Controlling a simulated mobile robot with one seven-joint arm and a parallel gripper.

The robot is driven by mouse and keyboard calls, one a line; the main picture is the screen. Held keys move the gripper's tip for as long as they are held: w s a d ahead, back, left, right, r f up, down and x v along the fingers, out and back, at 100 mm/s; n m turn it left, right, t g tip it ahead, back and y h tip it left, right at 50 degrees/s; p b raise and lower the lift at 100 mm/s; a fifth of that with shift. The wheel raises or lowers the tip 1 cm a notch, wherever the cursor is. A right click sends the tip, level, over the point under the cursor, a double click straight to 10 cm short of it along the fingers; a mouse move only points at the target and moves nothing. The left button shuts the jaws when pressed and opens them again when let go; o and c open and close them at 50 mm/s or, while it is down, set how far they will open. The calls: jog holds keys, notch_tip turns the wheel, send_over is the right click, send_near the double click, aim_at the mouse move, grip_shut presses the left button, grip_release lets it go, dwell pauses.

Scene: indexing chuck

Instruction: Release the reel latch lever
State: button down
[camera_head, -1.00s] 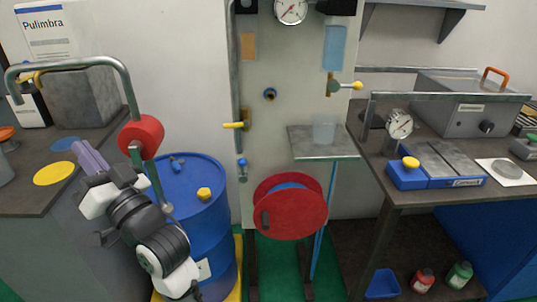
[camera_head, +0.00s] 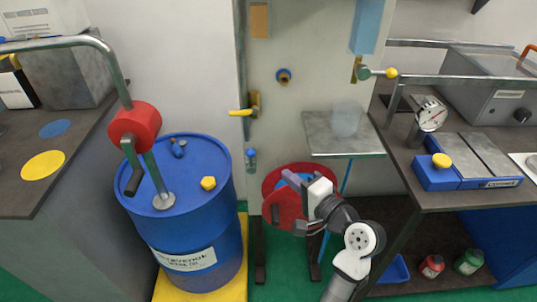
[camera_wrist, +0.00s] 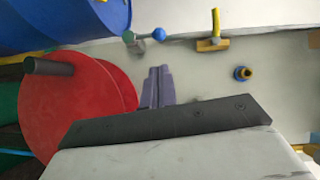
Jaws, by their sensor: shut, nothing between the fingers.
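A red reel (camera_head: 283,212) with a blue inside stands low in front of the pale panel; it fills the left of the wrist view (camera_wrist: 70,115), with a dark handle (camera_wrist: 48,66) on its face. My gripper (camera_head: 290,178) is in front of the reel's upper part, its fingers shut and empty. They show in the wrist view (camera_wrist: 158,88) beside the reel's rim; contact cannot be told. A small blue-knobbed lever (camera_head: 251,155) is on the panel up and left of the reel, apart from my fingers; it also shows in the wrist view (camera_wrist: 157,34). Which lever is the reel latch is not marked.
A yellow-handled lever (camera_head: 241,112) and a lever with a yellow knob (camera_head: 390,72) are higher on the panel. A blue drum (camera_head: 190,230) with a red-wheeled crank pump stands left. A small shelf (camera_head: 335,145) holding a clear cup overhangs on the right, near my arm.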

aim_at(251, 161)
jog(key=p+x, duration=0.2)
jog(key=x, duration=0.8)
jog(key=shift+w+a+p, duration=0.1)
jog(key=shift+w+p, duration=0.05)
jog(key=shift+p, duration=0.15)
jog(key=shift+a+r+n, duration=0.15)
jog(key=shift+n, duration=0.15)
